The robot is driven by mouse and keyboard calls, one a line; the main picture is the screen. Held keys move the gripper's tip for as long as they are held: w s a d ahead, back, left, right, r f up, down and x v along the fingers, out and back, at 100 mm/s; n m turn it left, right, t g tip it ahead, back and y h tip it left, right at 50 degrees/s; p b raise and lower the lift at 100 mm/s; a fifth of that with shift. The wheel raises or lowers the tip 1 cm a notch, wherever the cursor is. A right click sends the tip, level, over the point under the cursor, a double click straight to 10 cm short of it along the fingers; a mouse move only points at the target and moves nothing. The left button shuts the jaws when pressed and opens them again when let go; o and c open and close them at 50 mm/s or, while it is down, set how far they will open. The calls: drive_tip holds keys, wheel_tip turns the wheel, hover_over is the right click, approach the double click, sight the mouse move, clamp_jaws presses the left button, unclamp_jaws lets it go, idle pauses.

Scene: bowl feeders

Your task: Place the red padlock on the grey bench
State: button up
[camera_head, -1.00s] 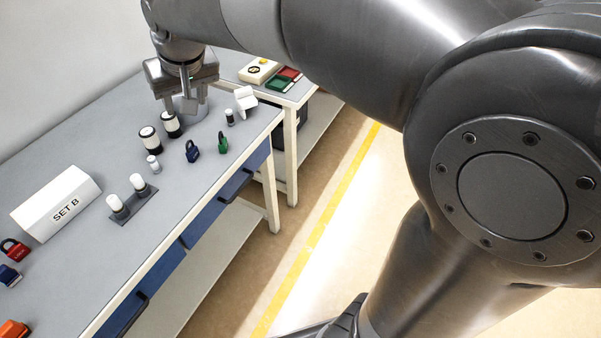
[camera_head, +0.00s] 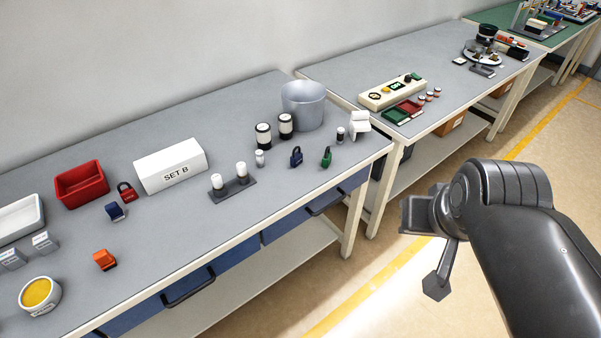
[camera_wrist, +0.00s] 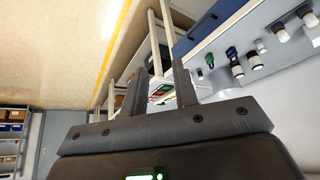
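A red padlock (camera_head: 126,191) lies on the grey top of the near bench (camera_head: 110,265), in front of the red bin and left of the white SET B block. My gripper shows in the wrist view (camera_wrist: 157,88) with its two fingers apart and nothing between them. A second grey-topped bench (camera_head: 440,60) stands beyond the near one.
Near the red padlock are a red bin (camera_head: 82,184), a blue padlock (camera_head: 116,211) and the SET B block (camera_head: 170,166). An orange padlock (camera_head: 104,260) and a yellow-filled cup (camera_head: 40,295) stand nearer. A grey bucket (camera_head: 303,108) and more padlocks are at the right end.

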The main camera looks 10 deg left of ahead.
drive_tip(key=shift+c, duration=0.7)
wheel_tip(320, 180, up, 6)
drive_tip(key=w, duration=0.1)
drive_tip(key=w+a+r+n+g+y, duration=0.1)
drive_tip(key=w+a+r+n+y, duration=0.1)
drive_tip(key=w+a+n, duration=0.35)
drive_tip(key=w+a+r+n+y, duration=0.1)
drive_tip(key=w+a+r+n, duration=0.15)
drive_tip(key=w+a, duration=0.65)
drive_tip(key=n+g+y, duration=0.9)
drive_tip(key=n+g, duration=0.1)
drive_tip(key=n, duration=0.5)
hover_over(126, 191)
drive_tip(key=w+d, duration=0.4)
drive_tip(key=d, duration=0.4)
wheel_tip(126, 191, down, 28)
drive_tip(key=shift+m, duration=0.3)
drive_tip(key=x, duration=0.7)
drive_tip(key=shift+s+a+r, duration=0.15)
